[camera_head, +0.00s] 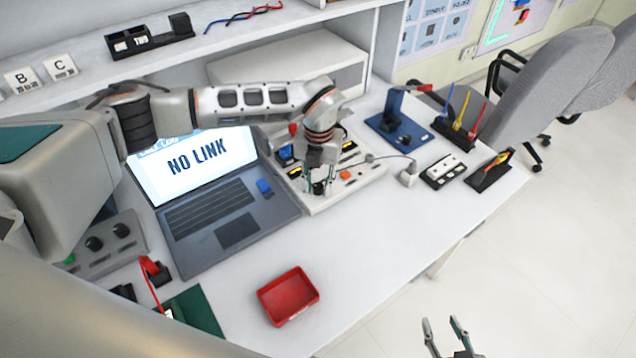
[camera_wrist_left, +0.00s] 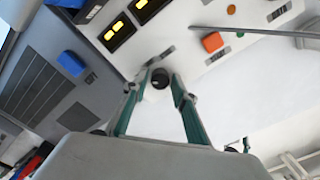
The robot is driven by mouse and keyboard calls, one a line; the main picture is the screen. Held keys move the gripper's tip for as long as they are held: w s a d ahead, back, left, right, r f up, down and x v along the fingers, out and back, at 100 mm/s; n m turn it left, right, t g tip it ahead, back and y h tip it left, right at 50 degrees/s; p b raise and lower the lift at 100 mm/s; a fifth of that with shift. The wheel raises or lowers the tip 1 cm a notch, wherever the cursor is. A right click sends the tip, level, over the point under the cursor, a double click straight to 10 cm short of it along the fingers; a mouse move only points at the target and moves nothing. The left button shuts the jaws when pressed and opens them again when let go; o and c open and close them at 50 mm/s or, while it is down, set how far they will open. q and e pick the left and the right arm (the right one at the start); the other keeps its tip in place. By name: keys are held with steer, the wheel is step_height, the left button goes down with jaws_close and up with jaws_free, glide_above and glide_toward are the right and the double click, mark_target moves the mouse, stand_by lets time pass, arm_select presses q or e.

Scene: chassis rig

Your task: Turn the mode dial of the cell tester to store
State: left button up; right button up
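The cell tester (camera_head: 338,200) is a pale panel with lit yellow displays and an orange button, right of the laptop. In the left wrist view, the black round mode dial (camera_wrist_left: 160,78) sits on the tester's white face (camera_wrist_left: 205,70). My left gripper (camera_head: 318,188) is over the tester's front part. In the left wrist view its two green-grey fingers (camera_wrist_left: 162,80) are apart, one on each side of the dial, with a small gap visible. The dial's markings cannot be read. My right gripper (camera_head: 446,328) is open and empty, off the table's front edge.
The laptop (camera_head: 228,234) reads "NO LINK" and stands left of the tester. A red tray (camera_head: 288,296) lies in front. A blue stand (camera_head: 400,130) is behind right.

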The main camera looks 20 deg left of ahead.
arm_select(q)
jaws_close()
steer(key=shift+m, duration=0.3)
steer(key=m, duration=0.3)
steer(key=shift+r+p, duration=0.15)
steer(key=shift+p, duration=0.25)
steer(key=m, duration=0.6)
steer(key=shift+w, duration=0.1)
steer(key=m, duration=0.5)
steer(key=shift+a+p, duration=0.1)
steer(key=shift+p, duration=0.2)
steer(key=shift+m, duration=2.7)
